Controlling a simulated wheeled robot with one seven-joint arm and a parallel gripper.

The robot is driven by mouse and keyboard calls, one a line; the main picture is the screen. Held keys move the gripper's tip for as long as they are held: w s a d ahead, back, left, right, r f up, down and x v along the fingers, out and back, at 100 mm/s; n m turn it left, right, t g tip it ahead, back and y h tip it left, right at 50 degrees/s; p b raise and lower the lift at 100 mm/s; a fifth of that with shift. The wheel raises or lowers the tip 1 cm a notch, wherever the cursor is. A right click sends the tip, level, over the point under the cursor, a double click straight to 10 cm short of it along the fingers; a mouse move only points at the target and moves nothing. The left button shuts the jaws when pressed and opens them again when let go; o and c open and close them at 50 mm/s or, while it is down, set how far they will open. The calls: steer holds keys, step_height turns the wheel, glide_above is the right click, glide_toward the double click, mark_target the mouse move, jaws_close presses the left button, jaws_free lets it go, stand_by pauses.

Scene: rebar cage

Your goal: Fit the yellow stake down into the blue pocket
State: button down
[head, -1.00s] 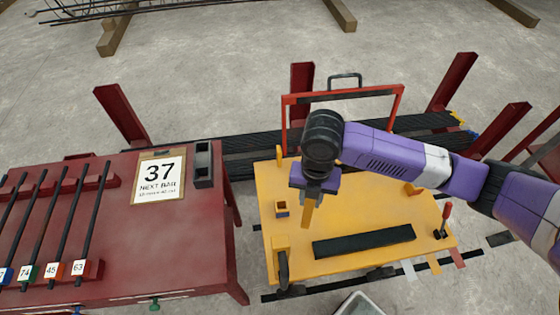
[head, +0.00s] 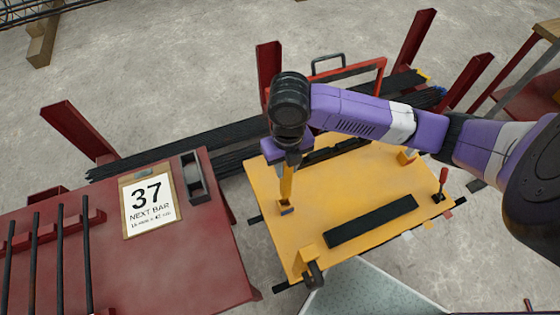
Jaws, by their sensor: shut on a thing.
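My gripper (head: 288,163) points down over the left part of the yellow cart top and is shut on the yellow stake (head: 287,186). The stake hangs nearly upright below the jaws. Its lower end meets the small pocket (head: 285,209) in the picture. The pocket is a small square socket on the cart top, and only its near rim shows. I cannot tell whether the stake's tip is inside the pocket or just above or in front of it. The stake's upper end is hidden in the gripper.
The yellow cart top (head: 357,190) carries a long black bar (head: 371,221), a clamp (head: 310,268) at its near left corner and a red-handled lever (head: 442,184) at right. A red table (head: 180,255) with a "37" sign (head: 149,203) stands at left. Red posts stand behind.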

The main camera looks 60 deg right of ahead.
mark_target(286, 188)
steer(key=shift+f+b, duration=0.1)
steer(key=shift+b, duration=0.25)
step_height(286, 188, down, 6)
steer(key=b, duration=0.5)
steer(key=shift+r, duration=0.2)
steer(key=shift+b, duration=0.4)
stand_by(1.5)
steer(key=shift+f+b, duration=2.85)
steer(key=shift+f, duration=0.45)
steer(key=c, duration=1.1)
jaws_free()
steer(key=shift+r, duration=0.1)
steer(key=shift+r, duration=3.85)
